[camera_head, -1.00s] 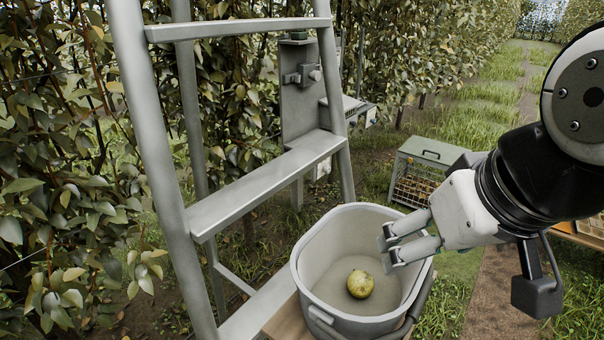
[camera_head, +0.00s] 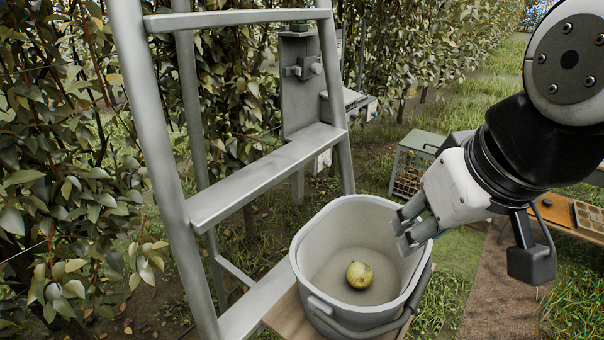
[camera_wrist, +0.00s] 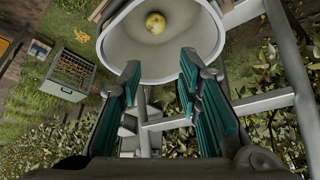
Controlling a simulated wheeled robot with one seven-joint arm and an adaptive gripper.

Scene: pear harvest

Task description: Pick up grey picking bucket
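The grey picking bucket (camera_head: 318,300) stands upright on a wooden board in front of the ladder. One yellow-green pear (camera_head: 359,275) lies on its floor. The bucket's handle (camera_head: 385,326) hangs down along its front right side. My gripper (camera_head: 406,232) is at the bucket's right rim, its fingers pointing left and down. In the wrist view the bucket (camera_wrist: 120,45) is ahead, with the pear (camera_wrist: 155,22) inside.
A grey ladder (camera_head: 255,177) stands left of the bucket, close to its rim. The wooden board (camera_head: 285,313) is under the bucket. A grey-green wire crate (camera_head: 420,143) stands on the grass behind. A wooden table (camera_head: 575,222) is at the right. Leafy trees line the left.

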